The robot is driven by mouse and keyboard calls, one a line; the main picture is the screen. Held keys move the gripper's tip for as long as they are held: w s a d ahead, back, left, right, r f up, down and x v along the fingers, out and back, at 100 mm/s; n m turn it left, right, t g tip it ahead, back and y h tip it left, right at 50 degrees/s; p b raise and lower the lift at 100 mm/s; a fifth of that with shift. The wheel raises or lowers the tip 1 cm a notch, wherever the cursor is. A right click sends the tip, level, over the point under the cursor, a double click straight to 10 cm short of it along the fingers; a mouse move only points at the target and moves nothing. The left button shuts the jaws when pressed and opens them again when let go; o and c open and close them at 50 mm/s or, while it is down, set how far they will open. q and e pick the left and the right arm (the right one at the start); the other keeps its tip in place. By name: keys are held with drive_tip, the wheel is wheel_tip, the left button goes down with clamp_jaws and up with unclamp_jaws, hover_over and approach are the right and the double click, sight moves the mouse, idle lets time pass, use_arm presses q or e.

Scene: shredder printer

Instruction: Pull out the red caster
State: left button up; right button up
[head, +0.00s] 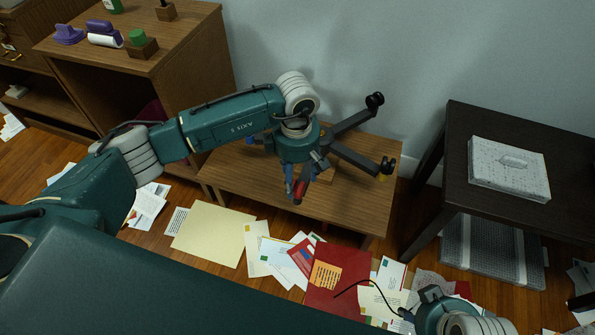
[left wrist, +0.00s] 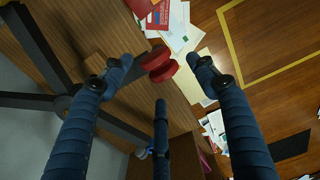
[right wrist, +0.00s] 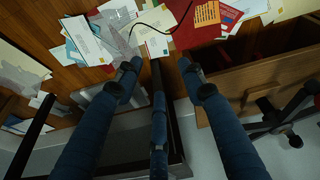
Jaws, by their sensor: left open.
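The red caster (head: 299,190) is a twin wheel at the end of a dark leg of the chair base (head: 352,155), which lies on a low wooden table. In the left wrist view the caster (left wrist: 157,64) shows between my spread fingers, with no clear contact. My left gripper (head: 302,178) points down over the caster, open; its fingers partly hide it in the head view.
The low wooden table (head: 235,175) stands against the wall. Papers and a red folder (head: 335,268) litter the floor before it. A dark side table (head: 455,190) with a white ream stands right; a wooden cabinet (head: 180,60) with stamps stands left.

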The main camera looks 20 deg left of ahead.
sight(297, 190)
use_arm(q)
wheel_tip(297, 190, down, 8)
drive_tip(key=shift+d+f+b, duration=0.1)
drive_tip(key=shift+b, duration=0.6)
use_arm(e)
drive_tip(key=shift+s+r, duration=0.1)
drive_tip(key=shift+s, duration=0.15)
use_arm(q)
clamp_jaws()
drive_tip(key=shift+r+p, duration=0.3)
drive_tip(key=shift+r, duration=0.15)
use_arm(e)
drive_tip(key=shift+r, duration=0.25)
use_arm(q)
drive_tip(key=shift+r, duration=0.3)
use_arm(e)
drive_tip(key=shift+r, duration=0.15)
